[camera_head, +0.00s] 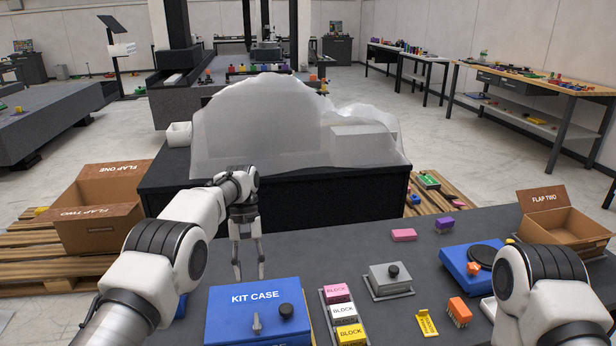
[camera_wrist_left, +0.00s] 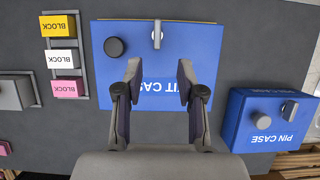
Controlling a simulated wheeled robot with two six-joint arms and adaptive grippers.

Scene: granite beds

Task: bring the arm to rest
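My left arm reaches in from the left in the head view, with its gripper (camera_head: 249,273) pointing down behind the blue kit case (camera_head: 258,308). The two fingers stand apart with nothing between them. In the left wrist view the open gripper (camera_wrist_left: 159,75) is above the kit case (camera_wrist_left: 155,50), which carries a black knob and a grey latch. The fingers hide part of its lettering. My right arm shows only as a link at the lower right of the head view; its gripper is out of frame.
Pink, white and yellow blocks (camera_head: 349,334) sit in a tray beside the kit case. A grey lidded box (camera_head: 391,280) stands right of them. A blue pin case (camera_wrist_left: 262,120) is beside the kit case. An open carton (camera_head: 552,224) stands right; a sheet-covered shape (camera_head: 260,130) lies beyond.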

